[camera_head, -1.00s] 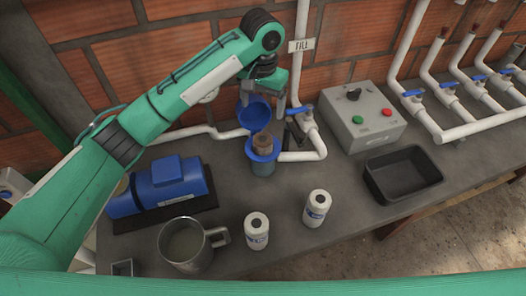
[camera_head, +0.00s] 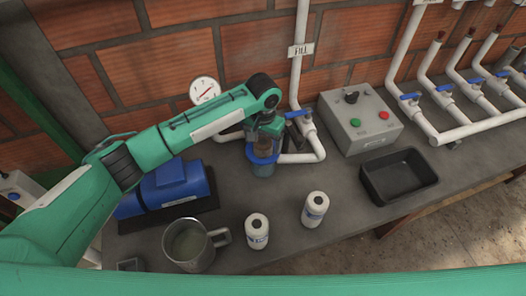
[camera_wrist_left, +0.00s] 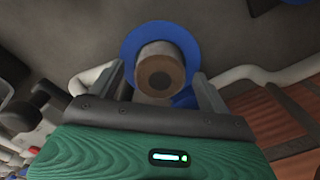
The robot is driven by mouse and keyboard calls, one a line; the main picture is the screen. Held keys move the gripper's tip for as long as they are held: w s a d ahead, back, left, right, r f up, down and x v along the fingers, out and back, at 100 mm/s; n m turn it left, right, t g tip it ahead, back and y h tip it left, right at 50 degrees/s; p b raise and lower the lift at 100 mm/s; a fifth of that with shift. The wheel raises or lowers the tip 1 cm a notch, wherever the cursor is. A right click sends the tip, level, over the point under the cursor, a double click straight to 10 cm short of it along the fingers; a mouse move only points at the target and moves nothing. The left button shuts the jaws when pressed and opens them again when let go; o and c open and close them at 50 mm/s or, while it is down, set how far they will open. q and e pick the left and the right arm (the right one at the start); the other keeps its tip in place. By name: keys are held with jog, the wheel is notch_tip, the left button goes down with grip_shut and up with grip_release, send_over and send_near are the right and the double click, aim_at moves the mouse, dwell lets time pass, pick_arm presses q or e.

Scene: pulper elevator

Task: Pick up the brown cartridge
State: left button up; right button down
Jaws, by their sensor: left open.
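The brown cartridge (camera_wrist_left: 160,70) stands in the round blue-rimmed housing (camera_wrist_left: 187,38). In the head view, the housing (camera_head: 263,169) is at the middle of the bench, and the cartridge (camera_head: 263,147) is partly covered by my gripper. My left gripper (camera_head: 264,143) is directly above the housing, pointing down. In the wrist view, the left gripper (camera_wrist_left: 159,80) is open, with one finger on each side of the cartridge. Whether the fingers touch it I cannot tell. My right gripper is not in view.
White pipes with a blue valve (camera_head: 298,114) stand close behind the housing. A blue pump (camera_head: 172,188) is at left. A metal jug (camera_head: 188,246) and two white bottles (camera_head: 257,232) (camera_head: 315,208) stand in front. A control box (camera_head: 360,122) and black tray (camera_head: 399,176) are right.

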pick_arm(q)
jog(key=shift+f, duration=0.5)
jog(key=shift+c, duration=0.2)
jog(key=c, duration=1.4)
